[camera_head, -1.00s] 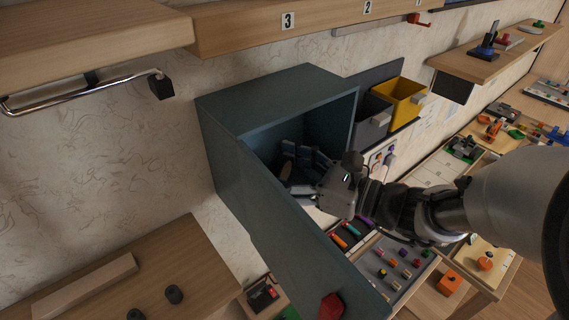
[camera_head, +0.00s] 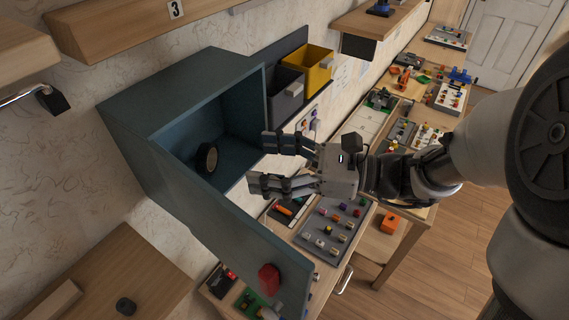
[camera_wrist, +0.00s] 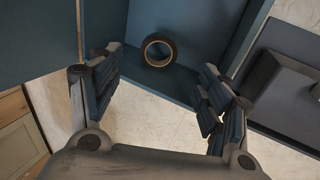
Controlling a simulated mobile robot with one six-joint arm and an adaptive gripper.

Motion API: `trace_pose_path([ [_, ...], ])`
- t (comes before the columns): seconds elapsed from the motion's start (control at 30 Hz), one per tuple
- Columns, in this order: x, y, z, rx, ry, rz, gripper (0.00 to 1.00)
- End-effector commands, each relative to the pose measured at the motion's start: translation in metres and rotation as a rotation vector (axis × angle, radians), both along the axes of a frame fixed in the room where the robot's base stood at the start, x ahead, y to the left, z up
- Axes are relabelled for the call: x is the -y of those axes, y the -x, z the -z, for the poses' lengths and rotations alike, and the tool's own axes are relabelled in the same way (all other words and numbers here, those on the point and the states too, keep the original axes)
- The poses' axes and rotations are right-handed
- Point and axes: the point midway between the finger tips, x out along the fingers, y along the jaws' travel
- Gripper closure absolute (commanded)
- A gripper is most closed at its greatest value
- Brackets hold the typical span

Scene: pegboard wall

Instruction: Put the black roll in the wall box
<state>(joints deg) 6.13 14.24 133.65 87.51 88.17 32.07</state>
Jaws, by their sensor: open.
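The black roll (camera_head: 206,158) stands on its edge inside the teal wall box (camera_head: 150,78), on its floor. It also shows in the wrist view as a dark ring (camera_wrist: 159,50) with a tan inner side. The box's door is open, swung out toward the lower right, with a red knob (camera_head: 268,278) on it. My gripper (camera_head: 258,163) is open and empty in front of the box opening. Its fingers are spread wide in the wrist view (camera_wrist: 160,95), and the roll lies beyond them, apart from both.
A grey bin (camera_head: 285,92) and a yellow bin (camera_head: 313,70) hang on the wall right of the box. Below are tables with a peg board (camera_head: 335,228) and an orange block (camera_head: 389,223). A wooden table (camera_head: 95,285) with a dark cylinder is at lower left.

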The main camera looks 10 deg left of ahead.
Motion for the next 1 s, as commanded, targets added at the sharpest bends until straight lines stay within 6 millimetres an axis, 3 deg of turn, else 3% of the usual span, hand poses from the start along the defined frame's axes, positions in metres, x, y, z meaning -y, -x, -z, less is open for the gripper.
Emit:
trace_pose_path([
  [0.3,0.001,0.01,0.0,0.031,0.034,-0.027,0.3],
  [0.37,0.0,0.025,0.002,0.082,0.09,-0.07,0.3],
  [0.53,0.015,0.095,0.024,0.382,0.408,-0.296,0.3],
  [0.6,0.035,0.12,0.039,0.545,0.577,-0.411,0.3],
  [0.73,0.087,0.146,0.062,0.853,0.892,-0.621,0.3],
  [0.9,0.159,0.147,0.064,1.191,1.261,-0.866,0.3],
  [1.0,0.188,0.143,0.056,1.317,1.415,-0.972,0.3],
])
